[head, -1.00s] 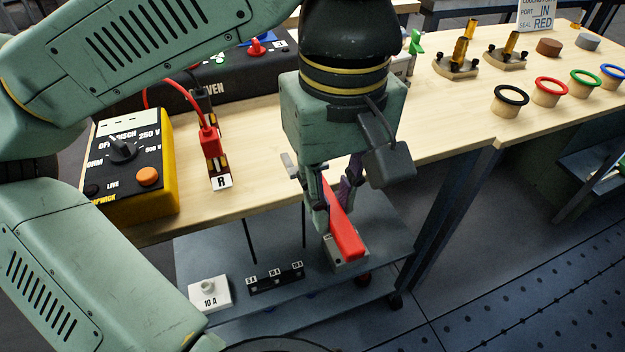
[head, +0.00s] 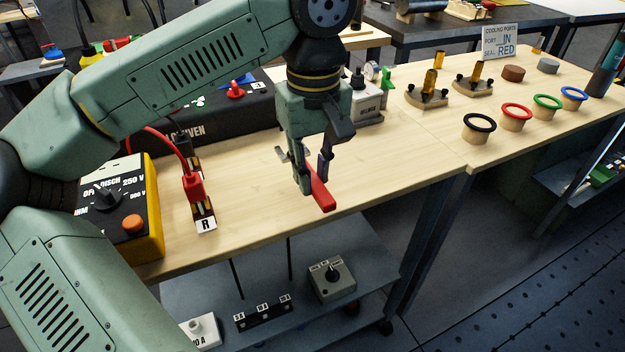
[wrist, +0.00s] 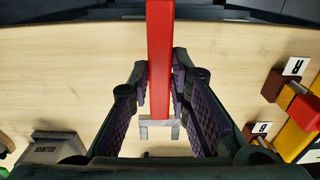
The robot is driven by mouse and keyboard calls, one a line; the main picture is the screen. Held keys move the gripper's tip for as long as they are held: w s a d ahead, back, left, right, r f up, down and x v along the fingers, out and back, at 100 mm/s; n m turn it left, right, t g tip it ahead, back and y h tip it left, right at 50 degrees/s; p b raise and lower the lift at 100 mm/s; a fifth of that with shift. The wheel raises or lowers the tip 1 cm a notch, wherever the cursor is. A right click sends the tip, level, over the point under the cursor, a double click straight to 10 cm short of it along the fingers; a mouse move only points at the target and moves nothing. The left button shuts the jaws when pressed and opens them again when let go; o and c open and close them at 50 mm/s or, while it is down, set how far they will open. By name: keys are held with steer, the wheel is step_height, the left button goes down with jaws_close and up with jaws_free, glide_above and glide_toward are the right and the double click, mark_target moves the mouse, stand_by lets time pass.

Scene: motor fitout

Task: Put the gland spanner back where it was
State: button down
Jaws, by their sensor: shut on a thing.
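The gland spanner has a red handle (head: 321,192) and a grey forked head, which shows in the wrist view (wrist: 158,130). My gripper (head: 312,178) is shut on the red handle near the head, with a finger on each side. In the head view the spanner is over the front part of the wooden bench (head: 370,185), its red end toward the front edge. The gap between spanner and bench top is hard to judge. No marked place for the spanner can be made out.
The yellow tester (head: 135,215) and a red plug on the block marked R (head: 200,205) stand to the left. A grey box (head: 365,103) is behind the gripper. A lower shelf (head: 285,335) holds small switch parts.

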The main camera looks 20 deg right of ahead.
mark_target(313, 177)
steer(key=shift+w+f, duration=0.1)
steer(key=shift+f, duration=1.65)
steer(key=shift+f, duration=0.1)
steer(key=shift+f, duration=0.15)
steer(key=c, duration=1.5)
jaws_free()
step_height(313, 177, up, 13)
steer(key=shift+f, duration=0.2)
